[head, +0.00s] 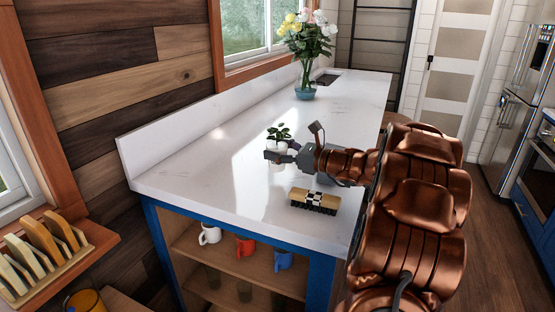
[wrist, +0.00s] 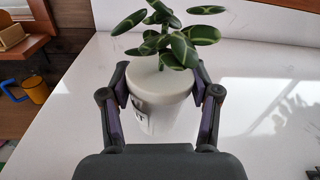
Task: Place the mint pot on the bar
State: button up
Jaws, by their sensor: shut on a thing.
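The mint pot (wrist: 160,100) is a white pot with dark lettering and green leaves. In the wrist view my gripper (wrist: 162,108) is shut on it, with one finger on each side, and the pot looks upright. In the head view the pot's leaves (head: 279,133) show above my gripper (head: 281,155), over the middle of the white bar top (head: 190,172). The gripper hides much of the pot there. I cannot tell whether the pot's base touches the bar.
A brush with a checkered top (head: 314,201) lies on the bar in front of my gripper. A vase of flowers (head: 306,80) stands farther back. Mugs (head: 246,246) sit on the shelf below. The bar's left part is clear. A rack (head: 43,255) stands at the lower left.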

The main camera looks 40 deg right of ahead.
jog(key=shift+w+d+f+p, duration=0.1)
jog(key=shift+f+p, duration=0.2)
jog(key=shift+f, duration=1.4)
jog(key=shift+f, duration=0.1)
jog(key=o, duration=1.5)
jog(key=b+v, duration=0.2)
jog(key=v, duration=1)
